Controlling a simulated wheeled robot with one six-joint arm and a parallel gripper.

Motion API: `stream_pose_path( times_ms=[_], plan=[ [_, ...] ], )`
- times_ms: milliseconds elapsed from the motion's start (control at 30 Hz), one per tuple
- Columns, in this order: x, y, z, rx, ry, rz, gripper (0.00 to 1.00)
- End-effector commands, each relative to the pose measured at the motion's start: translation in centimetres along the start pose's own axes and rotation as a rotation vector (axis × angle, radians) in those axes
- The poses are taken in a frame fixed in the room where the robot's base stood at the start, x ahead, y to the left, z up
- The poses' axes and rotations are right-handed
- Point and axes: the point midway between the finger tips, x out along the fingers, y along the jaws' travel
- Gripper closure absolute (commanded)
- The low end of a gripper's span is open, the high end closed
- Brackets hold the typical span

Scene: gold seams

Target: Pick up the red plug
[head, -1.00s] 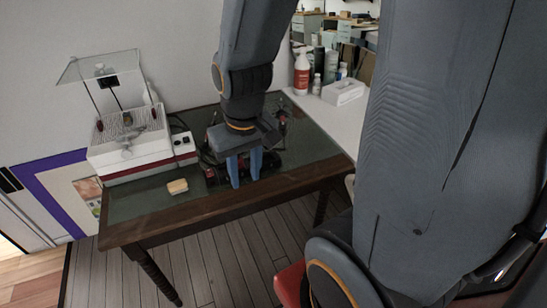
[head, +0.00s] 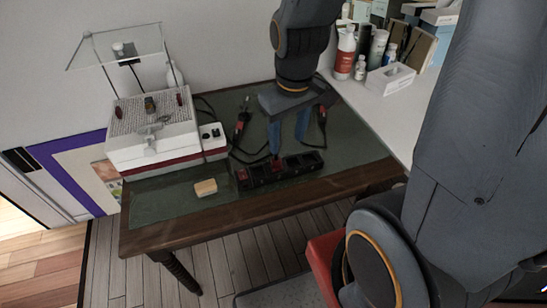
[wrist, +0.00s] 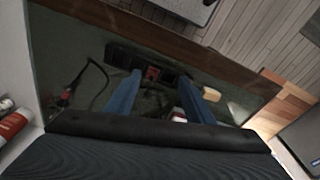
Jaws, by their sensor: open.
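A black power strip (head: 292,168) lies near the front of the dark green table top. A small red piece, seemingly the red plug (head: 276,162), sits in it near its middle; it shows between my fingers in the wrist view (wrist: 152,73). My gripper (head: 288,143) has its two blue fingers apart, pointing down, with nothing between them. It is above and behind the strip, and I cannot tell how high. Another red-marked tool or plug (head: 240,130) on a black cable lies behind left, and a similar one (head: 321,112) lies right of my gripper.
A white and red box device (head: 152,140) with a clear raised cover stands at the left. A tan block (head: 205,187) lies left of the strip. Bottles (head: 345,52) and a tissue box (head: 390,78) stand on the white surface at the right. Table between the block and strip is bare.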

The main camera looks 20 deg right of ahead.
Motion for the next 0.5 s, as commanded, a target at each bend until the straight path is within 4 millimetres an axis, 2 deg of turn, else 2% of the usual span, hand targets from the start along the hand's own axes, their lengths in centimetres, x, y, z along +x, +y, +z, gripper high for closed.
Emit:
stream_pose_path(
  times_ms=[300, 500],
  plan=[
    [5.4, 1.9, -4.1, -0.758, -0.057, -0.039, 0.52],
    [8.2, 2.5, -5.9, -1.134, -0.071, -0.072, 0.52]
  ],
)
